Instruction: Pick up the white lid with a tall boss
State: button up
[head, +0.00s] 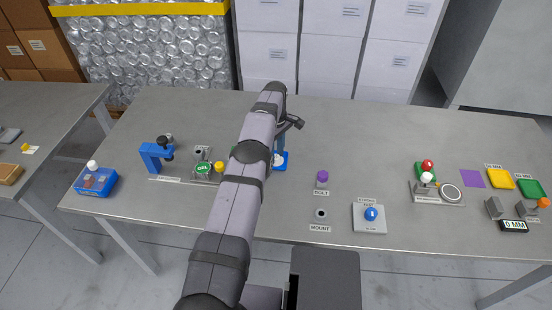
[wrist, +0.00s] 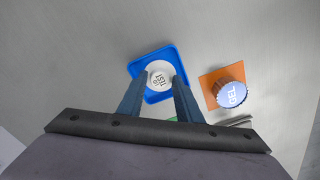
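The white lid (wrist: 160,76), round with dark print on top, lies in a blue square tray (wrist: 142,60) in the wrist view. I look down on it, so its boss height cannot be told. My gripper (wrist: 159,82) points down over the tray, with one blue finger on each side of the lid. The fingers are spread; whether they touch the lid is not clear. In the head view my gripper (head: 281,147) is above the blue tray (head: 285,166), and the lid (head: 277,160) shows only partly behind my arm.
A blue press (head: 155,154) and a green GEL piece (head: 203,168) are left of my arm. A purple bolt (head: 322,176) and a button box (head: 369,218) are right.

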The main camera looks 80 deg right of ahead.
jog(key=c, duration=0.8)
jog(key=shift+r, duration=0.2)
jog(key=shift+d+r, duration=0.1)
jog(key=shift+r, duration=0.4)
notch_tip(320, 180, up, 17)
jog(key=p, duration=1)
jog(key=shift+f, duration=0.2)
jog(key=shift+w, duration=0.1)
